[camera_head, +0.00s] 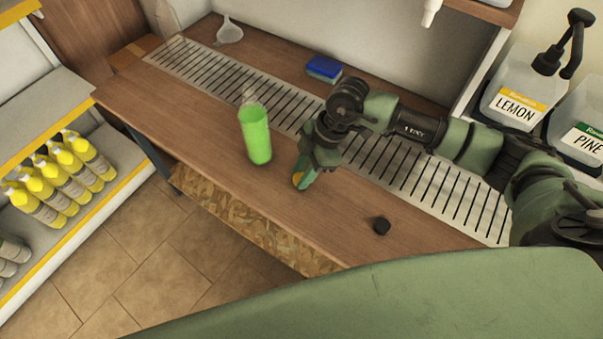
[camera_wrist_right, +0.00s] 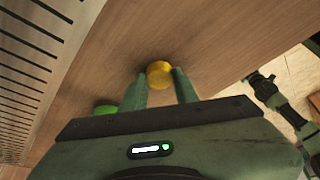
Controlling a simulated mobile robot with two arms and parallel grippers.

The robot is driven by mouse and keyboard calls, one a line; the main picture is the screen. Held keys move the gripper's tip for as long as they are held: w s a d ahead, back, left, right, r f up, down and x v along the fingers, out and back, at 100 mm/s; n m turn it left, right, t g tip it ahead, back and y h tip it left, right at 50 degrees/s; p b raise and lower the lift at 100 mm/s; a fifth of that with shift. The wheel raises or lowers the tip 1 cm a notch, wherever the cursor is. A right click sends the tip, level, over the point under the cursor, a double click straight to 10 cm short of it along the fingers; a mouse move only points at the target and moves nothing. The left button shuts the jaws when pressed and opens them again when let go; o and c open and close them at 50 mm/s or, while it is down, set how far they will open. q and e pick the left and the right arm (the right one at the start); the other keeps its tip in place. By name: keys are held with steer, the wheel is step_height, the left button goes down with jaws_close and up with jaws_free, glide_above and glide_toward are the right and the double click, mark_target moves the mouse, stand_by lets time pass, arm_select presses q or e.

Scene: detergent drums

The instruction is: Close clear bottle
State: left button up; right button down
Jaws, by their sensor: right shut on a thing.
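The clear bottle (camera_head: 257,134) stands upright on the wooden counter in the head view, filled with bright green liquid. Its narrow clear neck (camera_head: 249,97) shows no cap on it. My right gripper (camera_head: 301,178) is to the right of the bottle, apart from it, low over the counter. It is shut on a yellow cap (camera_head: 297,179). In the right wrist view the yellow cap (camera_wrist_right: 159,74) sits between the two fingertips.
A small black cap (camera_head: 381,226) lies on the counter (camera_head: 200,120). A slotted metal drain strip (camera_head: 430,187) runs along the back, with a funnel (camera_head: 229,33) and a blue sponge (camera_head: 324,67). A bright green thing (camera_wrist_right: 105,108) is partly hidden in the wrist view. Yellow bottles (camera_head: 60,170) fill the left shelf.

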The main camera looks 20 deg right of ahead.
step_height(320, 180, up, 20)
stand_by(0.4)
